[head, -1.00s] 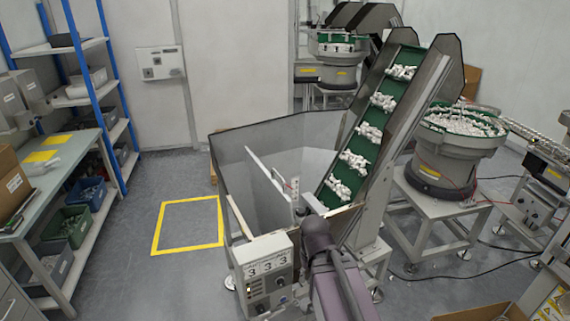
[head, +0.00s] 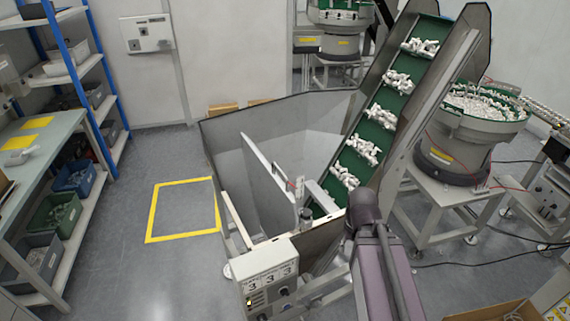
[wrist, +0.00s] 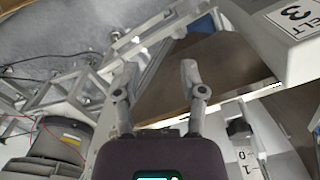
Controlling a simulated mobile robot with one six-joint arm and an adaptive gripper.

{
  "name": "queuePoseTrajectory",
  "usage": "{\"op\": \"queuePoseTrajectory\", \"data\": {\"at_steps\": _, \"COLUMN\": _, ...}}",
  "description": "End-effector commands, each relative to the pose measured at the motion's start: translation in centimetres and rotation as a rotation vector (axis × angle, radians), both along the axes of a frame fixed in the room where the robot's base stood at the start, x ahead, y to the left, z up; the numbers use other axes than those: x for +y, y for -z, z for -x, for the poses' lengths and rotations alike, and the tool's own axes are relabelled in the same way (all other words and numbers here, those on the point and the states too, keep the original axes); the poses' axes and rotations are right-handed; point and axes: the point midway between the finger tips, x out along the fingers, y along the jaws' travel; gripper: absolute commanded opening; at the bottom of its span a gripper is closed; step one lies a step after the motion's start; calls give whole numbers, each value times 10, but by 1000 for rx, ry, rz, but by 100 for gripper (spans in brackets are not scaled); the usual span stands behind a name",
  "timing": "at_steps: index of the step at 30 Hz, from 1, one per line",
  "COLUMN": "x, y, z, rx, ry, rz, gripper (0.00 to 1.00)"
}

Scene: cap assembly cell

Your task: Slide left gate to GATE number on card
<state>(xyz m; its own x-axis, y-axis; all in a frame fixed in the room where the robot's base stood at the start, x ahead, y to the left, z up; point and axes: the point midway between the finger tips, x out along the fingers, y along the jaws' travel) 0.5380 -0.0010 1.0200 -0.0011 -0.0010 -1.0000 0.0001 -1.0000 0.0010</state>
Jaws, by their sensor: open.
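The feed hopper (head: 225,150) stands in the middle of the head view. A pale upright gate panel (head: 262,165) stands inside it, with a small marked scale (head: 297,187) and a dark knob (head: 305,218) near its front end. In the wrist view, part of the card (wrist: 295,20) shows "ELT" and a 3. My gripper (wrist: 160,74) is open and empty, with its fingers apart. A numbered scale (wrist: 245,160) and dark knob (wrist: 238,127) lie to their lower right.
A conveyor (head: 380,115) carrying white parts rises from the hopper. A bowl feeder (head: 462,135) stands at right. A shelf rack and workbench (head: 65,150) are at left. Clear floor with a yellow outlined square (head: 182,237) lies between bench and hopper.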

Motion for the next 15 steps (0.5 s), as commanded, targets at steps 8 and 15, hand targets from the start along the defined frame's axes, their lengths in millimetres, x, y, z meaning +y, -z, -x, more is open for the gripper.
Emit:
{"op": "queuePoseTrajectory", "data": {"at_steps": 8, "x": 0, "y": 0, "z": 0, "rx": 0, "ry": 0, "rz": 0, "gripper": 54}}
{"op": "queuePoseTrajectory", "data": {"at_steps": 15, "x": 2, "y": -4, "z": -5, "rx": 1, "ry": -7, "rz": -2, "gripper": 54}}
